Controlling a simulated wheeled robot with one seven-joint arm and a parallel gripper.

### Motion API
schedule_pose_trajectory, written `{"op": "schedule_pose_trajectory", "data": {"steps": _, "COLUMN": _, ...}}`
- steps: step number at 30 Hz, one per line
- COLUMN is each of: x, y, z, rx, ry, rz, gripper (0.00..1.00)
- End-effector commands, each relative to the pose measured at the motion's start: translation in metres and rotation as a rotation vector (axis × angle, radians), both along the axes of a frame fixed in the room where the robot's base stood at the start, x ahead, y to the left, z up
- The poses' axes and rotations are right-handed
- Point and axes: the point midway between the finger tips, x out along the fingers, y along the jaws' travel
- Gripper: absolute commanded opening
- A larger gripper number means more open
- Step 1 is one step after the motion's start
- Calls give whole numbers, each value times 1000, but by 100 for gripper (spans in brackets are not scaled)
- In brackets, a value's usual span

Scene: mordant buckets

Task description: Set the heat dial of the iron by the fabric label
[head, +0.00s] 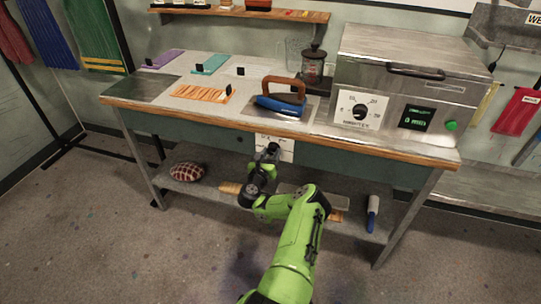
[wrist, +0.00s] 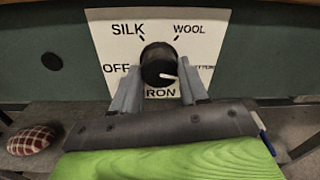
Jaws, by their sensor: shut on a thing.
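The iron's heat dial (wrist: 158,62) is a black knob with a white pointer, on a white plate (wrist: 110,40) marked OFF, SILK, WOOL and a partly covered COTTON, with IRON below. The pointer faces right and slightly down, close to the COTTON side. My gripper (wrist: 160,82) is shut on the dial, one finger on each side. In the head view, my gripper (head: 271,149) is at the plate (head: 288,148) on the bench front. The blue iron (head: 280,105) with a brown handle lies on the bench. An orange-striped fabric (head: 200,93) lies left of it; I cannot read any fabric label.
Purple (head: 163,59) and teal (head: 211,64) fabrics lie further back with small black markers. A metal box oven (head: 405,65) with its own dial (head: 360,111) stands right. A checked cushion (head: 187,172) sits on the lower shelf. The floor in front is clear.

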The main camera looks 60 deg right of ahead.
Motion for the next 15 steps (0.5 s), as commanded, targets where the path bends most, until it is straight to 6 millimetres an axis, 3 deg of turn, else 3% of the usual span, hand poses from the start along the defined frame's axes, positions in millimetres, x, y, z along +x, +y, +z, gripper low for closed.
{"op": "schedule_pose_trajectory", "data": {"steps": 6, "x": 0, "y": 1, "z": -3, "rx": 6, "ry": 2, "rz": -1, "gripper": 13}}
{"op": "schedule_pose_trajectory", "data": {"steps": 7, "x": 0, "y": 1, "z": -3, "rx": 6, "ry": 2, "rz": -1, "gripper": 46}}
{"op": "schedule_pose_trajectory", "data": {"steps": 11, "x": 0, "y": 1, "z": -2, "rx": 5, "ry": 2, "rz": -1, "gripper": 66}}
{"op": "schedule_pose_trajectory", "data": {"steps": 15, "x": 0, "y": 1, "z": -1, "rx": 3, "ry": 1, "rz": -1, "gripper": 69}}
